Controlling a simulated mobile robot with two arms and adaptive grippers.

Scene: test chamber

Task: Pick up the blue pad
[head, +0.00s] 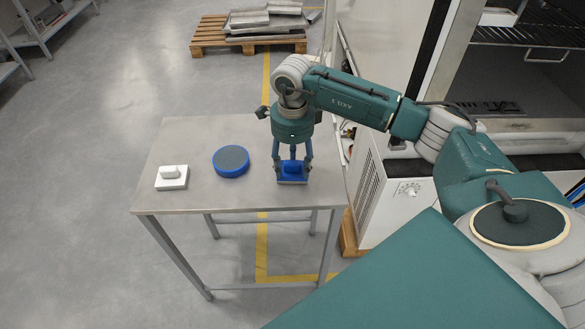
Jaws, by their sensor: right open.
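The blue pad (292,181) is a small blue block with a raised part on top, lying near the right end of the metal table (237,202). My right gripper (292,166) points straight down over it. Its fingers are apart, one on each side of the pad's raised part, and the tips are close to the pad. I cannot tell whether they touch it. The fingers hide some of the pad. My left gripper is not in view.
A round blue disc (231,160) with a grey top lies left of the blue pad. A white pad (172,178) with a knob is at the table's left. A white cabinet (395,200) stands right of the table. A pallet (215,39) with metal parts is behind.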

